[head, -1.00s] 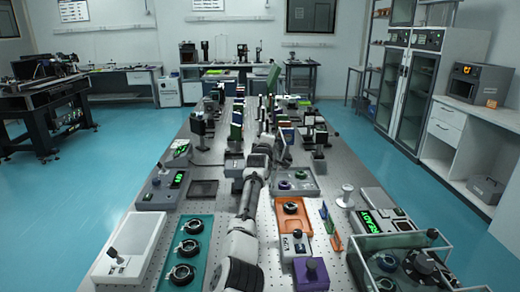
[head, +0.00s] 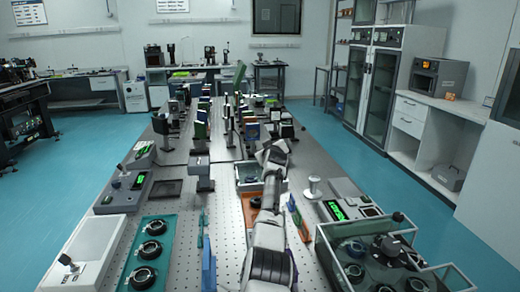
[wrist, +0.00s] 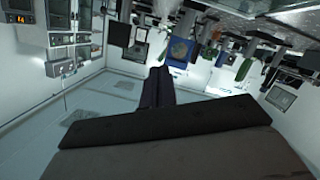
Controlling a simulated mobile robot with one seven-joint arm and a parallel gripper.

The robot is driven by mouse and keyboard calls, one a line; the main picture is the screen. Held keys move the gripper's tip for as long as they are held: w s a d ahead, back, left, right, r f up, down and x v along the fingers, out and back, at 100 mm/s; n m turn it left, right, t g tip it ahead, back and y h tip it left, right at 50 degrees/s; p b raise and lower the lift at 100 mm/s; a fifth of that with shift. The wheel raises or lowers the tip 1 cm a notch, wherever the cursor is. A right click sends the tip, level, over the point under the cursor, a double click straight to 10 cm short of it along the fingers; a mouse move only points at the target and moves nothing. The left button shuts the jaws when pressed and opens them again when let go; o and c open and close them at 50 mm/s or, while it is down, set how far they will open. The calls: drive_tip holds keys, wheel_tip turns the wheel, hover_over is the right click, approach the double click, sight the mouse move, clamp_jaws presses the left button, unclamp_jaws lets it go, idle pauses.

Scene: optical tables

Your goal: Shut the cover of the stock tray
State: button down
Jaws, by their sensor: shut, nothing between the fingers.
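No tray is labelled as the stock tray, so I cannot tell for certain which it is. A clear-walled box (head: 330,252) at the front right holds round dark parts. A black knob (head: 398,217) stands at its back edge; the cover's position is unclear. A small clear-sided tray (head: 240,178) stands mid-table, partly hidden by my arm. My gripper (head: 277,150) is beyond that tray over the table, small and hard to make out. In the wrist view my gripper (wrist: 158,75) has its dark fingers together, with nothing visible between them.
An orange tray (head: 253,190) lies beside my arm. Upright optics (head: 203,165) crowd the far table. Blue floor (head: 425,225) is open at right.

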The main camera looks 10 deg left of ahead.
drive_tip(key=shift+m, duration=0.9)
drive_tip(key=f+b, duration=0.1)
drive_tip(key=d+f+b, duration=0.2)
drive_tip(key=shift+w+d+f, duration=0.1)
drive_tip(key=shift+w+f, duration=0.1)
drive_tip(key=shift+w, duration=0.1)
drive_tip(key=shift+w+d+f+m+g+y+b, duration=0.1)
drive_tip(key=shift+d+f+m+g+y+b, duration=0.1)
drive_tip(key=shift+d+f+m+b, duration=0.25)
drive_tip(key=shift+w+d+f+m+g+y+b, duration=0.1)
drive_tip(key=shift+f+m+y+b, duration=0.15)
drive_tip(key=shift+f+b, duration=0.3)
drive_tip(key=shift+s, duration=0.1)
